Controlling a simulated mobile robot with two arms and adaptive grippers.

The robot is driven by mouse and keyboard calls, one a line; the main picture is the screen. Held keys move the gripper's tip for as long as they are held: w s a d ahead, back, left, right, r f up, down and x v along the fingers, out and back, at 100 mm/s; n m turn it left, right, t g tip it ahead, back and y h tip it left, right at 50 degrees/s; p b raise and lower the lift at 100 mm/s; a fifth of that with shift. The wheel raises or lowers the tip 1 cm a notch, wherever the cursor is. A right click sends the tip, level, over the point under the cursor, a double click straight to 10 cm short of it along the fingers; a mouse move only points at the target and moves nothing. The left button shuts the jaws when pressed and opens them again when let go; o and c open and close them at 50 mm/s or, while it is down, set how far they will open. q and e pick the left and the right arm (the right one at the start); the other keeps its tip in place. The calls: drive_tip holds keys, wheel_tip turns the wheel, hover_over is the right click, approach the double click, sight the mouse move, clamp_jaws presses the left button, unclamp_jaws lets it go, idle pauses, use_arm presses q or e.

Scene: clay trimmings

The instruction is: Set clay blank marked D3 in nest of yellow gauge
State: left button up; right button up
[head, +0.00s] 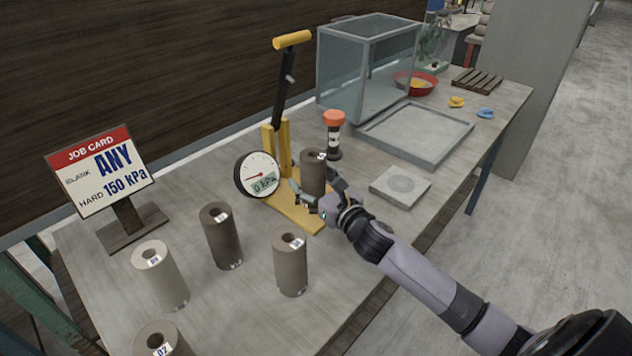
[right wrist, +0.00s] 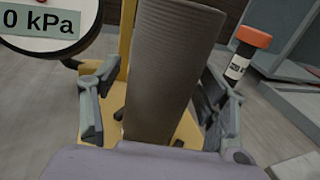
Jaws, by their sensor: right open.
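The yellow gauge (head: 298,214) has a raised lever and a round dial (head: 258,174) reading 0 kPa. A dark brown hollow clay blank (head: 313,176) stands upright over its base; the label on top is too small to read. My right gripper (head: 322,203) is around this blank, jaws open. In the right wrist view the blank (right wrist: 168,70) is between the spread fingers (right wrist: 157,108), with gaps at both sides. The blank's bottom is hidden, so I cannot tell whether it sits fully in the nest. My left gripper is not in view.
Other blanks stand front left: a grey one (head: 160,276), dark ones (head: 221,238) (head: 290,264), and one marked D2 (head: 165,342). A job card (head: 101,170) reads ANY, 150 kPa. An orange-capped bottle (head: 334,136), square plate (head: 400,187), tray (head: 440,150) and clear box (head: 366,70) stand beyond.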

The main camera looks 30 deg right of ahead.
drive_tip(key=s, duration=0.4)
drive_tip(key=s+b, duration=0.1)
drive_tip(key=s, duration=0.3)
drive_tip(key=s+d, duration=0.1)
drive_tip(key=s, duration=0.3)
drive_tip(key=shift+r, duration=0.15)
